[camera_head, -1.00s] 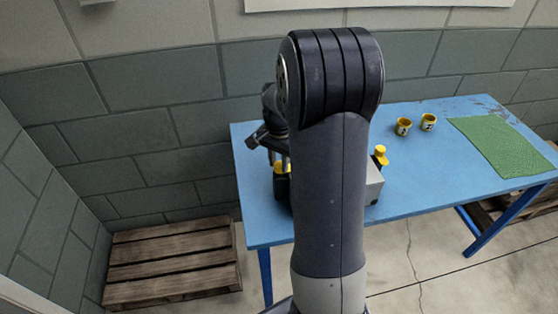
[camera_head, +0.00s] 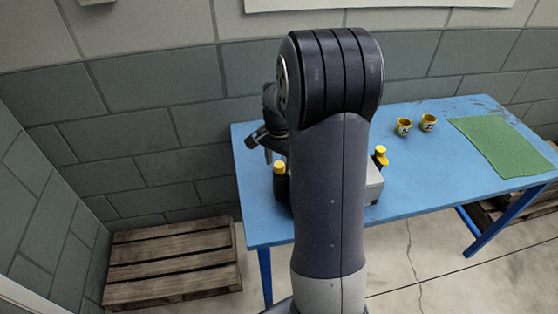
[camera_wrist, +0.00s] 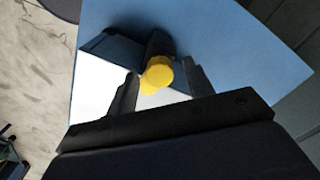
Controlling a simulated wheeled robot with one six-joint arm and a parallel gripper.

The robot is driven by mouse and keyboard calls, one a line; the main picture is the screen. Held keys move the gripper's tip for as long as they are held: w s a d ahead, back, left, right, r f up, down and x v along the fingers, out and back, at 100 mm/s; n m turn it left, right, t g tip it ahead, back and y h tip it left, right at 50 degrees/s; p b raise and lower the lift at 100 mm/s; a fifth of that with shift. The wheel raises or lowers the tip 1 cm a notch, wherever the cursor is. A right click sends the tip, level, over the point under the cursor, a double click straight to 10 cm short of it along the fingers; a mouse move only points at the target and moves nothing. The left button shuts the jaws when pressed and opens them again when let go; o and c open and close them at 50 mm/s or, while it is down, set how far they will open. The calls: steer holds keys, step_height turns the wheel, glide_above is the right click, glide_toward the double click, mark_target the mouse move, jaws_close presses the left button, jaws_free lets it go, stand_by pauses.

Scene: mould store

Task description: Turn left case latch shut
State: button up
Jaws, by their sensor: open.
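The left case latch (camera_head: 279,168) is a dark upright piece with a yellow knob on top, at the case's left end. The knob also shows near the middle of the wrist view (camera_wrist: 158,75). The pale grey case (camera_head: 373,185) is mostly hidden behind my arm. A second yellow-topped latch (camera_head: 380,157) is at its right end. My gripper (camera_head: 268,156) is open and empty, with its fingertips just left of and above the left latch in the head view. In the wrist view the knob lies between the two fingers; contact cannot be told.
The case stands on a blue table (camera_head: 420,185). A block wall stands behind. A wooden pallet (camera_head: 172,265) lies on the floor at left.

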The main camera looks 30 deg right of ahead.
mark_target(279, 164)
step_height(279, 164, up, 11)
stand_by(0.5)
steer(key=shift+f, duration=0.1)
step_height(279, 164, down, 11)
stand_by(0.6)
stand_by(0.4)
